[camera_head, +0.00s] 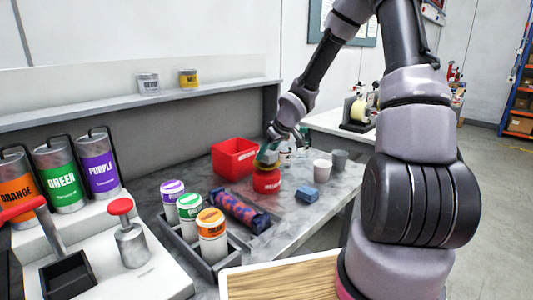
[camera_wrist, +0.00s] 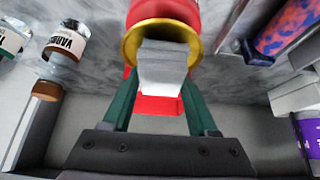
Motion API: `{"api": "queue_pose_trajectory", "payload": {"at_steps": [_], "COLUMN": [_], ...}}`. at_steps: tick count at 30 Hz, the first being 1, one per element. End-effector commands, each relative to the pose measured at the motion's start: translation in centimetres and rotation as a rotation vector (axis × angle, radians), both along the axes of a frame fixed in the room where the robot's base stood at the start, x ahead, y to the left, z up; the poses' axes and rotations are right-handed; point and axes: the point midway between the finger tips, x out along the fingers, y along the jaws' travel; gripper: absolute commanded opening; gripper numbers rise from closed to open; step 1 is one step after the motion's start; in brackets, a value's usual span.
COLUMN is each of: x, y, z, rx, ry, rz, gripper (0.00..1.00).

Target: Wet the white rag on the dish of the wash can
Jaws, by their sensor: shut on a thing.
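The wash can (camera_head: 267,183) is red and stands on the grey bench. In the wrist view its brass-yellow dish rim (camera_wrist: 130,45) shows at the top centre. My gripper (camera_head: 268,160) is directly above the can, pointing down. In the wrist view my gripper (camera_wrist: 160,100) has its green fingers shut on the white rag (camera_wrist: 163,65). The rag's free end overlaps the dish and hides its middle. I cannot tell whether the rag presses on the dish or how wet it is.
A red bin (camera_head: 234,158) stands close behind the can, to the left. A blue sponge-like block (camera_head: 307,194) and cups (camera_head: 322,170) are to its right. A tray with colour cans (camera_head: 211,235) and a patterned roll (camera_head: 240,212) is in front. A varnish jar (camera_wrist: 66,42) stands nearby.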

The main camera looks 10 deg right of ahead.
Motion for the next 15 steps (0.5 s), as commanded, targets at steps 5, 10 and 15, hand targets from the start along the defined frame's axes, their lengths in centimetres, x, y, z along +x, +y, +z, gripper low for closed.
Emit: {"api": "queue_pose_trajectory", "payload": {"at_steps": [5, 10, 15], "x": [-0.01, -0.01, 0.0], "y": [0.03, 0.0, 0.02], "z": [-0.17, -0.4, -0.59], "rx": [0.0, 0.0, 0.001], "ry": [0.0, 0.001, 0.0], "rz": [0.0, -0.001, 0.001], "gripper": [0.15, 0.15, 0.15]}}
